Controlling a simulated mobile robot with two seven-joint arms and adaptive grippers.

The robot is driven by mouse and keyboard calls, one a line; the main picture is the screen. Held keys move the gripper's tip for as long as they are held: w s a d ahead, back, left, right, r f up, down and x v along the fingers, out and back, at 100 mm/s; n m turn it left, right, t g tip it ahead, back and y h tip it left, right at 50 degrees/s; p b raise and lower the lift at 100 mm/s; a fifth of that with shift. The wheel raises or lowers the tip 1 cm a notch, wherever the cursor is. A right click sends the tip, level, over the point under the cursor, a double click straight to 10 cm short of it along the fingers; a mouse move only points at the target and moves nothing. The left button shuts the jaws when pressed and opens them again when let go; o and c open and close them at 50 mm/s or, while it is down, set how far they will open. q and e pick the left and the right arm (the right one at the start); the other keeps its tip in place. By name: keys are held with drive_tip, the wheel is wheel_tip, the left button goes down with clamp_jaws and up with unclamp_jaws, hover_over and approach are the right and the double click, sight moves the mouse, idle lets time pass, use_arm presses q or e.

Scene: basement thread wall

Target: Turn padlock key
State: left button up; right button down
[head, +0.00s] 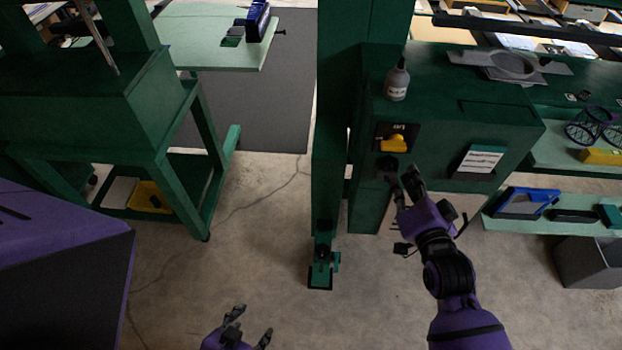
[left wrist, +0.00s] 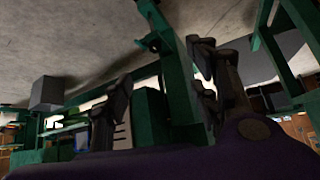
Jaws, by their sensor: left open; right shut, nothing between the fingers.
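A dark shape, apparently the padlock (head: 387,165), hangs just below a yellow rotary handle (head: 393,144) on the front of the green machine cabinet. It is small and dark, and I cannot make out its key. My right gripper (head: 405,182) is shut and empty, with its dark fingers close to the padlock's lower right. I cannot tell whether they touch it. My left gripper (head: 250,332) is open and empty at the bottom of the head view, low over the floor and far from the cabinet. Its spread fingers also show in the left wrist view (left wrist: 160,85).
A grey bottle (head: 397,82) stands on the cabinet (head: 460,115), and a white label (head: 480,159) is on its front. A green post (head: 335,130) rises left of the cabinet. A green bench (head: 100,110) stands at left. The concrete floor (head: 250,220) between is clear.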

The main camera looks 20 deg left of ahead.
use_arm(q)
drive_tip(key=f+b, duration=0.1)
drive_tip(key=s+f+b, duration=0.1)
drive_tip(key=f+b, duration=0.1)
drive_tip(key=shift+s+a+f, duration=0.1)
drive_tip(key=shift+f, duration=0.05)
use_arm(e)
drive_tip(key=f+m, duration=0.1)
drive_tip(key=m, duration=0.1)
drive_tip(key=f+m+y, duration=0.1)
drive_tip(key=m, duration=0.1)
drive_tip(key=f+m+y, duration=0.1)
drive_tip(key=m, duration=0.1)
drive_tip(key=shift+w+d+f+t, duration=0.15)
drive_tip(key=shift+d+t, duration=0.05)
drive_tip(key=shift+t, duration=0.1)
drive_tip(key=shift+f, duration=0.15)
idle(0.3)
